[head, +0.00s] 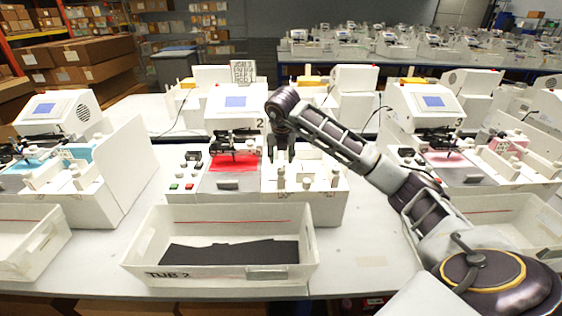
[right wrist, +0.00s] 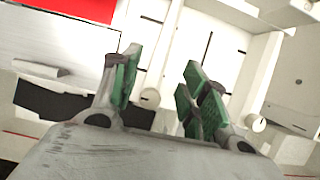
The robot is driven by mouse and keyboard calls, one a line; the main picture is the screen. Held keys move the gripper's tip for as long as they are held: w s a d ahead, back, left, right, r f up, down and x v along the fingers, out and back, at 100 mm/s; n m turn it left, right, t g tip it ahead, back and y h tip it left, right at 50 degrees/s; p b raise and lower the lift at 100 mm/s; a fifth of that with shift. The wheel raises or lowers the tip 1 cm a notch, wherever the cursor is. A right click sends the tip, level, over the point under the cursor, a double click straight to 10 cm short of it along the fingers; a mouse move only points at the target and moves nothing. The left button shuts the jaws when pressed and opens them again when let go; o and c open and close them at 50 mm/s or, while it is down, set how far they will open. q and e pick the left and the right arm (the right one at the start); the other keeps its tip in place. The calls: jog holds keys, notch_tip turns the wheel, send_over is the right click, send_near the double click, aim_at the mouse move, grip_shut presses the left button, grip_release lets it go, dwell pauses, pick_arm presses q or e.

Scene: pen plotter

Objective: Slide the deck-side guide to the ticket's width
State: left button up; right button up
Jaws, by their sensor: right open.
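The middle machine, marked 2, has a red sheet (head: 232,163) on its deck; the sheet's edge shows in the right wrist view (right wrist: 85,8). Right of the deck is a white feeder (head: 306,207) with small upright guides and knobs. The guide nearer the deck (head: 281,182) stands below my right gripper (head: 281,155); a round knob (right wrist: 150,97) shows between the fingers in the right wrist view. My right gripper is open, its green pads (right wrist: 160,92) apart, with nothing visibly held. I cannot make out a separate ticket in the feeder. My left gripper is out of view.
A white tub (head: 222,272) marked TUB 2 with dark sheets stands in front of the machine. Similar machines stand left (head: 100,165) and right (head: 500,175). Bare table lies right of the tub.

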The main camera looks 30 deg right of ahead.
jog(key=shift+v, duration=1.85)
jog(key=shift+r, duration=0.1)
notch_tip(320, 180, up, 10)
jog(key=p, duration=1)
